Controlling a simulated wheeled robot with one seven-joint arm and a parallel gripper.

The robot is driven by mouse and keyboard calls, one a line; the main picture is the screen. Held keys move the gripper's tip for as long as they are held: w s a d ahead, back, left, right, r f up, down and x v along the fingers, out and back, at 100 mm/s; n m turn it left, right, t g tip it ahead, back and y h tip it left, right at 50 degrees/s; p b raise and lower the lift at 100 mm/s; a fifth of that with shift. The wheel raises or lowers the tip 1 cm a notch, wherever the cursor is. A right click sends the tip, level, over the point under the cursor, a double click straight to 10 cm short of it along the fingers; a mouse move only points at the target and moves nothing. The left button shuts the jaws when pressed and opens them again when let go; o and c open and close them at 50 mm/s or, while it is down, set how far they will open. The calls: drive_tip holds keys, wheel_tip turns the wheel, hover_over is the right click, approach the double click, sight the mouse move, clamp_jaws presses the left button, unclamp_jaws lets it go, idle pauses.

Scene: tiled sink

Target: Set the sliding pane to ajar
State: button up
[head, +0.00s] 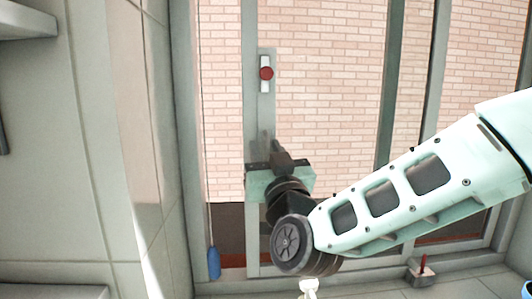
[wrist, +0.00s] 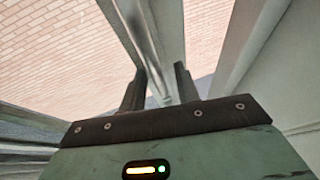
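The sliding pane (head: 325,75) is a tall glass panel with a grey-green upright frame (head: 257,125) on its left side. A red round knob on a pale plate (head: 266,73) sits on that upright. A strip of brick wall shows between the upright and the left jamb (head: 187,120), so they stand apart. My gripper (head: 279,142) is in front of the upright, below the knob. In the wrist view, its dark fingers (wrist: 160,82) are apart, with a metallic vertical bar (wrist: 146,38) running down between them. Contact with the bar cannot be told.
A tiled wall (head: 145,130) stands close on the left. A blue object (head: 213,263) is at the foot of the left gap. A small block with a red stick (head: 421,271) and a white item (head: 309,288) are near the bottom. A shelf (head: 25,22) is at upper left.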

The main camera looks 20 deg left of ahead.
drive_tip(key=shift+s+f, duration=0.1)
drive_tip(key=shift+s+d+f+b, duration=0.2)
drive_tip(key=shift+s+d+b, duration=0.05)
drive_tip(key=shift+s+b, duration=0.1)
drive_tip(key=b+v, duration=0.7)
drive_tip(key=v, duration=0.9)
drive_tip(key=shift+d+b, duration=0.25)
drive_tip(key=shift+b, duration=0.1)
drive_tip(key=shift+s+r, duration=0.1)
drive_tip(key=shift+s, duration=0.05)
